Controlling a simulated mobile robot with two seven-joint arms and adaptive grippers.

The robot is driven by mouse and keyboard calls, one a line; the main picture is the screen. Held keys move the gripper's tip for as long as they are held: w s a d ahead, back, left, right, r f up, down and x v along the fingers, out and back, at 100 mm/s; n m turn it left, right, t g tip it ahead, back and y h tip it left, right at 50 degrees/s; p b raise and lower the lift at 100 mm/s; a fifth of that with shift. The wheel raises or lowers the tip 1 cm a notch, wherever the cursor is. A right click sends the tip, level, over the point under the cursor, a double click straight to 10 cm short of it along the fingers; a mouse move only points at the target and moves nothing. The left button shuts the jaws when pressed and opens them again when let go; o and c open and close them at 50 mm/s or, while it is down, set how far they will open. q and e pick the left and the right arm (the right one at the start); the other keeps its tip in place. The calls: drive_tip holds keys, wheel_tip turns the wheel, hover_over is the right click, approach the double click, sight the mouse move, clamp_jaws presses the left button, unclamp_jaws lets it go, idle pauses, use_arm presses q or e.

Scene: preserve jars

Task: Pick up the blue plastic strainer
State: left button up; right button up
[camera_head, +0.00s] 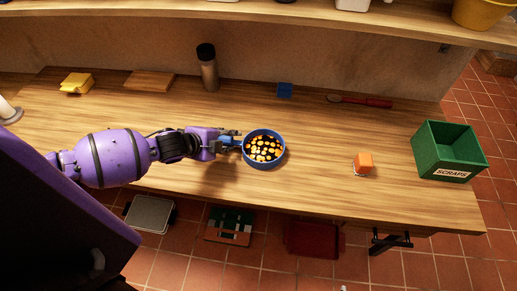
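A round blue bowl-shaped vessel (264,165), which looks like the blue plastic strainer, sits on the wooden counter near the middle. It holds orange and yellow pieces against a dark inside. My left gripper (235,142) is at its left side, with the fingertips at or very near the rim. A bit of blue shows among the fingers. Whether the fingers are closed on the rim or a handle is too small to tell. My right gripper is out of view.
A dark-capped shaker (208,70), a blue block (285,90) and a red-handled utensil (366,101) are along the back.

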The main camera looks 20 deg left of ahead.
use_arm(q)
clamp_jaws()
idle(0.3)
drive_tip(key=shift+r, duration=0.5)
wheel_tip(320, 180, up, 2)
drive_tip(key=shift+r, duration=0.25)
drive_tip(key=s+d+r, duration=0.8)
drive_tip(key=s+r, duration=0.1)
drive_tip(key=s, duration=0.2)
drive_tip(key=shift+d+r+p, duration=0.25)
drive_tip(key=shift+r+p, duration=0.05)
drive_tip(key=shift+p, duration=0.05)
drive_tip(key=shift+s, duration=0.1)
